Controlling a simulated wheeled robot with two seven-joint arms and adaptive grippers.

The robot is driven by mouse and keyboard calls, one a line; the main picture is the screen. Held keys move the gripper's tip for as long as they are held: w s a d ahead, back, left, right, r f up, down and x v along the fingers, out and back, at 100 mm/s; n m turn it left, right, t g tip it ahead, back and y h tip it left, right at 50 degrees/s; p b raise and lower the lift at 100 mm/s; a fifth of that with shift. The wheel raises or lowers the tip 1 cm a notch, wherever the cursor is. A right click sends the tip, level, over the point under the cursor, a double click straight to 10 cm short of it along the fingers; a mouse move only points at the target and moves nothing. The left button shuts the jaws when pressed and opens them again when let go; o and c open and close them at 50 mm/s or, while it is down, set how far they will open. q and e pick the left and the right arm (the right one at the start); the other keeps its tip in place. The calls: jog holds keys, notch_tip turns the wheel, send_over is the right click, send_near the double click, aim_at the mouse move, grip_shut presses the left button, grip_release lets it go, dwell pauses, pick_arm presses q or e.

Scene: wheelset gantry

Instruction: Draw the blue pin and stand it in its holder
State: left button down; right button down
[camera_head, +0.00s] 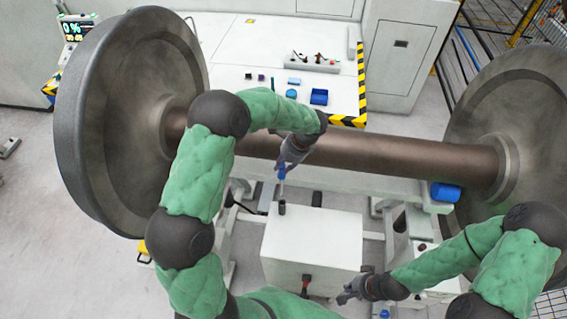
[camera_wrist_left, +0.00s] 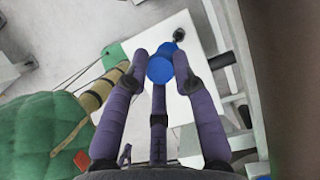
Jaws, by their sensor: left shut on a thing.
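The blue pin (camera_head: 282,171) is upright in the head view, with a blue handle and a pale shaft below it. My left gripper (camera_head: 286,163) is shut on its handle from above. In the left wrist view the pin's round blue top (camera_wrist_left: 160,69) sits between the purple fingers. A dark socket (camera_head: 281,207) stands on the white box under the pin. I cannot tell whether the shaft's tip is inside it. A second dark cylinder (camera_head: 316,199) stands at the box's back edge; I cannot tell which is the holder. My right gripper (camera_head: 354,287) is open and empty, right of the box.
The wheelset axle (camera_head: 380,158) runs across just behind my left gripper, between two large wheels (camera_head: 130,120). A blue block (camera_head: 445,192) is under its right end. A white bench (camera_head: 230,60) behind holds small blue parts. The white box top (camera_head: 320,240) is mostly clear.

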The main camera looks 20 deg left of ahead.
aim_at(282, 182)
pick_arm(q)
jog(key=shift+w+f+b, duration=0.2)
jog(key=shift+f+b, duration=0.25)
jog(key=shift+f, duration=0.5)
jog(key=shift+s+f+b, duration=0.1)
jog(key=shift+f+b, duration=0.5)
jog(key=shift+f, duration=0.6)
notch_tip(282, 182, down, 10)
jog(key=b, duration=0.7)
dwell(3.7)
jog(key=c, duration=0.9)
grip_release()
jog(key=shift+c, duration=0.2)
